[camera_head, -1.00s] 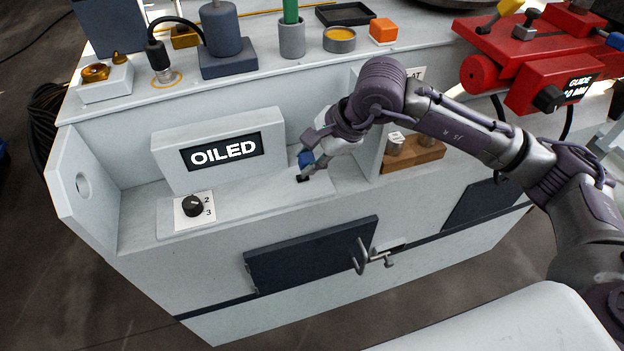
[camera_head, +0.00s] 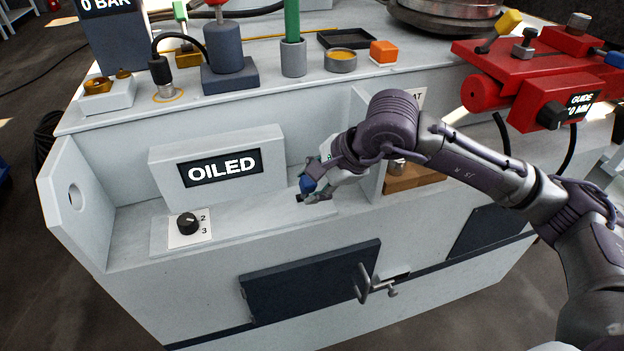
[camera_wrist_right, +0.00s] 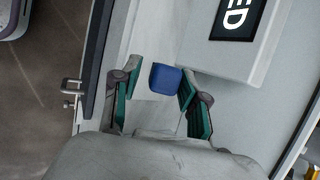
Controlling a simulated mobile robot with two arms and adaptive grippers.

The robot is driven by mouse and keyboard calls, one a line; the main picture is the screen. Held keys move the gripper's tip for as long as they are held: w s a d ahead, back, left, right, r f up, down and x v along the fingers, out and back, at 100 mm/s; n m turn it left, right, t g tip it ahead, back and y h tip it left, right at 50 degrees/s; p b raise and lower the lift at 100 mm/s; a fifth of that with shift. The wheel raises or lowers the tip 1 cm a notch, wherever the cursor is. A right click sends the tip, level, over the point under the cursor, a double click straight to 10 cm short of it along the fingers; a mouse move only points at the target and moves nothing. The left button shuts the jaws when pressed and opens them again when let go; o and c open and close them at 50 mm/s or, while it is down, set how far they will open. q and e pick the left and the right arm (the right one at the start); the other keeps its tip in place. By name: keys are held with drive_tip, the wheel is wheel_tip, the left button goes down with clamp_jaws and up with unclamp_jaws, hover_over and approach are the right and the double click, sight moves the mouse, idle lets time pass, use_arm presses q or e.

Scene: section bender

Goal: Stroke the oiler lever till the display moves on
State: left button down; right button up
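The display (camera_head: 222,168) on the sloped panel housing reads OILED; part of it shows in the wrist view (camera_wrist_right: 238,15). The oiler lever's blue knob (camera_head: 306,184) stands over a small dark slot on the ledge right of the display. My right gripper (camera_head: 318,181) is at the knob. In the wrist view, its two green-padded fingers (camera_wrist_right: 155,90) are apart, with the blue knob (camera_wrist_right: 165,78) between their tips, closer to the right-hand finger. I cannot tell whether that finger touches it. My left gripper is not in view.
A black selector dial (camera_head: 188,223) marked 2 and 3 sits left on the ledge. An upright partition and a wooden block (camera_head: 413,178) are just right of my gripper. A dark door with a handle (camera_head: 362,283) is below. The ledge between dial and lever is clear.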

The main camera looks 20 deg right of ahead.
drive_tip(key=shift+o, duration=0.2)
drive_tip(key=shift+r, duration=0.1)
drive_tip(key=shift+d+r, duration=0.15)
drive_tip(key=shift+r, duration=0.15)
drive_tip(key=v, duration=1.1)
drive_tip(key=shift+s, duration=0.2)
drive_tip(key=shift+r, duration=0.1)
